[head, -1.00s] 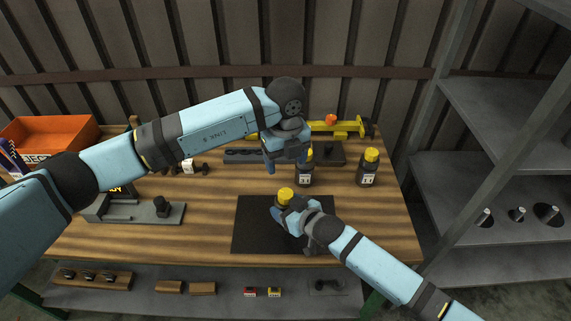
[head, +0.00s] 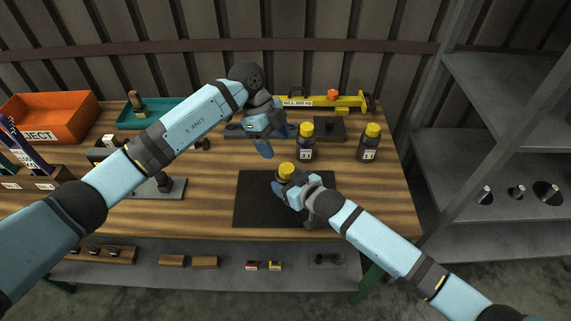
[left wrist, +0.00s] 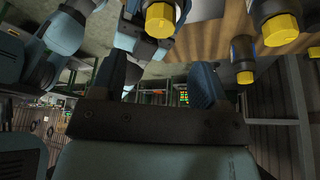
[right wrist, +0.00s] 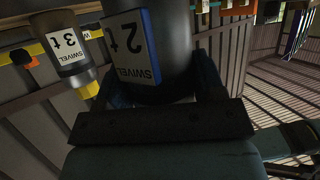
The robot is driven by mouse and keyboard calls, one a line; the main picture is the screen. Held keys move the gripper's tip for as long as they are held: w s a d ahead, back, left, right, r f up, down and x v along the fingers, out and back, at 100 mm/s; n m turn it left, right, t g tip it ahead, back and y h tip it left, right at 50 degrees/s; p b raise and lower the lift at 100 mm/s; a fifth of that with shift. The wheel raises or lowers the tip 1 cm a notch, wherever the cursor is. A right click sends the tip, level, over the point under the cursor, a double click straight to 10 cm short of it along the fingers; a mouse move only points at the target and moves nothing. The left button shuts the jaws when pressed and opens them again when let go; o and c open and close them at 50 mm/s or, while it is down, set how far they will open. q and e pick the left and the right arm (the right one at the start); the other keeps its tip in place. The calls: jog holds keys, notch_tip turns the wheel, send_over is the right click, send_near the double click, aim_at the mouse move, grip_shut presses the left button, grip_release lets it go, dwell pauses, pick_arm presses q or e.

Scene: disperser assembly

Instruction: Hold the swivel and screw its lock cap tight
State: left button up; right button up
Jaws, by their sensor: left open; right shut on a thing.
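The held swivel shows its yellow lock cap (head: 286,170) above the black mat. My right gripper (head: 285,187) is shut around its body, below the cap. In the right wrist view the held swivel's white label (right wrist: 130,48) reads "2 t SWIVEL". My left gripper (head: 273,143) is open and empty, above and left of the held swivel, apart from it. In the left wrist view its fingers (left wrist: 163,78) are spread with nothing between them, and a yellow cap (left wrist: 160,18), apparently the held one, shows beyond. Whether the cap is fully seated cannot be told.
Two more yellow-capped swivels stand behind the mat (head: 250,205): one (head: 306,150) close to my left gripper, one (head: 369,150) farther right. A yellow beam (head: 335,102), a teal tray (head: 145,113) and an orange bin (head: 45,118) lie at the back. The right front tabletop is clear.

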aim_at(286, 168)
pick_arm(q)
jog(key=x, duration=0.8)
jog(key=shift+f, duration=0.1)
jog(key=c, duration=0.9)
